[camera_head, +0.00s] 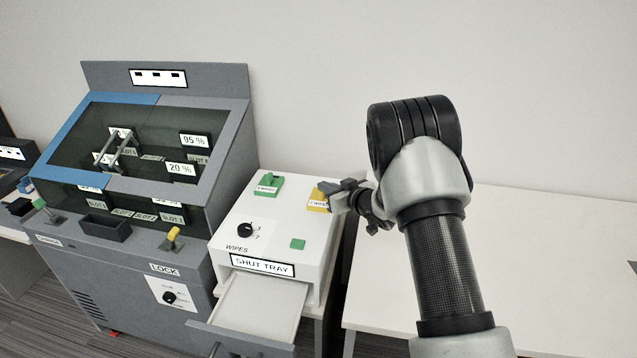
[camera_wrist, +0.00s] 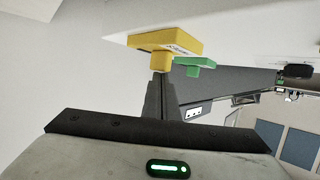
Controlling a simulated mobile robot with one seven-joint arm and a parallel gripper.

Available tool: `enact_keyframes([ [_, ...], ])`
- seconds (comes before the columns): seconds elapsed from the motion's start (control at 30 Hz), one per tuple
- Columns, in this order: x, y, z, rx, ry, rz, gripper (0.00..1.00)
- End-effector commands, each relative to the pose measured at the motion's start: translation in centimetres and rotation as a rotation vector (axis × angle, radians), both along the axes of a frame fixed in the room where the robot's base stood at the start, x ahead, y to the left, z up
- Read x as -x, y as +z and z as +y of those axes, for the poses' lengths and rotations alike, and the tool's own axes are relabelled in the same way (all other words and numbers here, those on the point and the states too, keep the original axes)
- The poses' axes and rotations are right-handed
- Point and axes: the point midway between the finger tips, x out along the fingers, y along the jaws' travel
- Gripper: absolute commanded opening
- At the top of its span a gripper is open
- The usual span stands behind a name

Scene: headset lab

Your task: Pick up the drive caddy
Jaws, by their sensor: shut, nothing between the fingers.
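I cannot tell for sure which thing is the drive caddy. A yellow labelled block (camera_head: 318,201) lies on top of the white box (camera_head: 325,238), near its right side. My gripper (camera_head: 338,192) is at this block. In the wrist view my shut fingers (camera_wrist: 160,85) point at the knob of the yellow block (camera_wrist: 165,42); whether they touch it is unclear. A green labelled block (camera_head: 267,184) is to its left on the same box, and it also shows in the wrist view (camera_wrist: 195,64). Nothing is held.
The white box has a black dial, a green button and a tray (camera_head: 262,302) pulled out below a SHUT TRAY sign. A grey cabinet (camera_head: 120,275) with a dark window, labelled slots and a LOCK dial stands left. The white table (camera_head: 545,265) at right looks mostly clear.

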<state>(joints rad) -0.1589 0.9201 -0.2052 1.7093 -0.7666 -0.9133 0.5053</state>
Motion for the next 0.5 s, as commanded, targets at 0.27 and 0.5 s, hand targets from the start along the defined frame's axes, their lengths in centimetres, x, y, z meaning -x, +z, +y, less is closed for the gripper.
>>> enact_keyframes([
  [0.27,3.6,-1.5,-2.5,0.013,-0.004,0.026,0.00],
  [0.5,3.8,-1.5,-2.5,0.013,-0.003,0.027,0.00],
])
